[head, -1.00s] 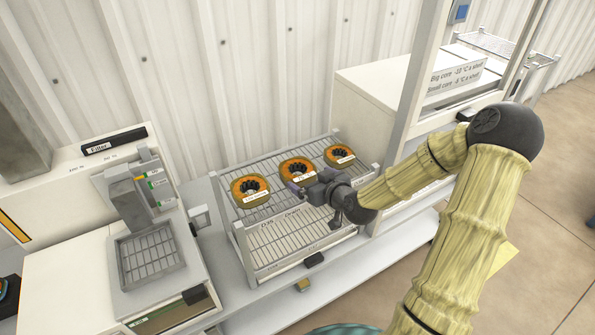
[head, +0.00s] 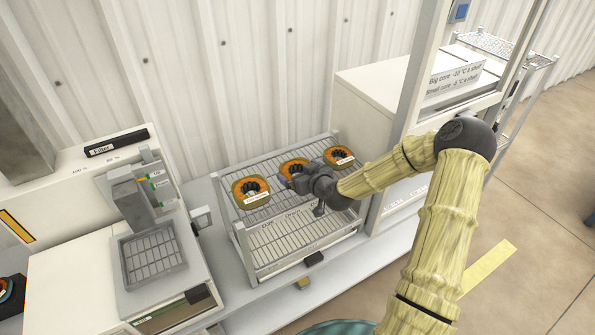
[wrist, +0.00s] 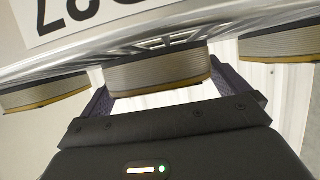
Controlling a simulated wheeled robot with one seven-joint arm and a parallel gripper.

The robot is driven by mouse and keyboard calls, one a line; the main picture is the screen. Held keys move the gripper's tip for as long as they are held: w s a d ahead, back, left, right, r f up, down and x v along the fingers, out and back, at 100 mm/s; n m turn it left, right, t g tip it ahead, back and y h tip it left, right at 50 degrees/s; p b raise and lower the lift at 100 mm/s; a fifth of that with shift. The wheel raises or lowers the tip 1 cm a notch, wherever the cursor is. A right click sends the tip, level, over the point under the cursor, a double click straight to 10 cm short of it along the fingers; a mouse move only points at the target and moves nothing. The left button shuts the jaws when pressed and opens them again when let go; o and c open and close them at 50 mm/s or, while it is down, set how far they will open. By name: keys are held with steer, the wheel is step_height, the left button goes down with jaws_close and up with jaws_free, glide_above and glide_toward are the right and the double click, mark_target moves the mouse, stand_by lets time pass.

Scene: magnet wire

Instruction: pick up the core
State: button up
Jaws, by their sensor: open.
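Three orange-rimmed ring cores with black centres stand in a row on the top shelf of a wire rack: a left core (head: 250,192), a middle core (head: 292,167) and a right core (head: 339,156). My gripper (head: 287,181) is at the front of the middle core and hides part of it. In the wrist view the middle core (wrist: 158,72) shows side-on between my open fingers (wrist: 163,88), one on each side of it. Whether the fingers touch it I cannot tell. The other two cores show at the left (wrist: 42,93) and right (wrist: 280,42).
The wire rack (head: 238,238) has an empty lower shelf. A machine with a grid tray (head: 150,255) stands at the left. A white cabinet (head: 372,95) with a sign and a post (head: 405,110) are at the right, close to my arm. A corrugated wall is behind.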

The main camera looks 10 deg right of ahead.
steer(key=shift+x, duration=0.8)
steer(key=shift+r, duration=0.1)
steer(key=c, duration=1.3)
steer(key=shift+r, duration=0.1)
step_height(320, 180, up, 10)
steer(key=shift+f+b, duration=0.1)
steer(key=shift+b, duration=0.5)
